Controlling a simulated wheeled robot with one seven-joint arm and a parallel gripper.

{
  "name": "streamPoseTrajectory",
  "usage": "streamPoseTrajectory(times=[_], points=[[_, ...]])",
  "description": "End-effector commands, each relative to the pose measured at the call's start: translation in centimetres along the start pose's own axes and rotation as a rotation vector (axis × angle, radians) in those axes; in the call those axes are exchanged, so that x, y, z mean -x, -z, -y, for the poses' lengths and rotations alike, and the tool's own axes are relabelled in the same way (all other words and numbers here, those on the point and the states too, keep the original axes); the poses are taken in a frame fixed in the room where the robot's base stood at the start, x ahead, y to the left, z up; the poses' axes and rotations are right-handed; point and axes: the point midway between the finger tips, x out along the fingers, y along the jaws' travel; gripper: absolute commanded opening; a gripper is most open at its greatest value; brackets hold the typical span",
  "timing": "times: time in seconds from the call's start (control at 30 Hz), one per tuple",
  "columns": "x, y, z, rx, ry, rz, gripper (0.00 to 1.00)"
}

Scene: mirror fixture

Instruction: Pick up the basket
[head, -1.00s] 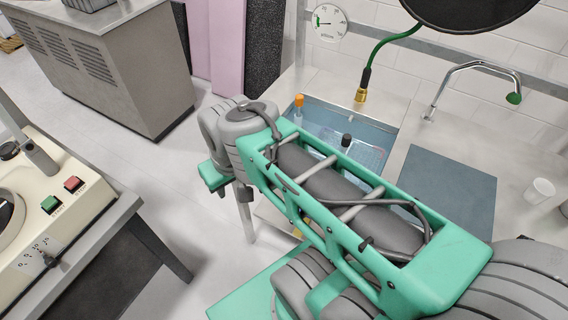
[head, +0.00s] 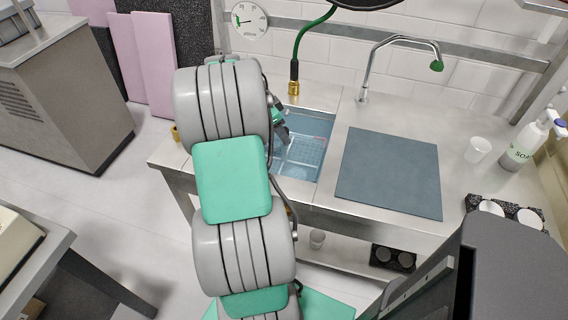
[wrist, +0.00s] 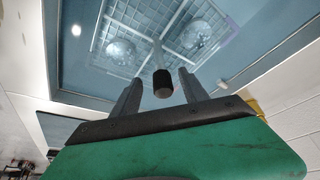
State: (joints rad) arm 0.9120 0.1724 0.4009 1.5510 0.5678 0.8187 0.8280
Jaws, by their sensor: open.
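The basket (head: 303,156) is a pale wire grid sitting in the blue water of the sink basin in the head view, partly hidden by my arm. In the wrist view the basket (wrist: 192,38) shows below, with a thin upright rod topped by a black cylindrical grip (wrist: 162,84). My gripper (wrist: 161,76) is open, its two dark fingers on either side of the black grip, with a gap on both sides. In the head view my gripper (head: 281,130) is mostly hidden behind my arm, at the left of the basin.
A blue-grey mat (head: 389,172) lies right of the basin. A curved tap (head: 400,44) and a green hose with a brass end (head: 294,84) stand behind. A white cup (head: 477,150) and soap bottle (head: 524,145) are at the right. The basin's rim surrounds the basket.

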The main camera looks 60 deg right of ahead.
Motion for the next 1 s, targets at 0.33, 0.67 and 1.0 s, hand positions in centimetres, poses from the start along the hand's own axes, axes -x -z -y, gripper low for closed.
streamPoseTrajectory(times=[0.33, 0.67, 1.0], points=[[-4.7, 0.3, 0.0, -0.005, -0.005, 0.001, 0.52], [-7.4, 0.3, 0.2, -0.003, 0.002, 0.000, 0.52], [-7.3, 0.3, 0.2, -0.002, 0.001, 0.000, 0.26]])
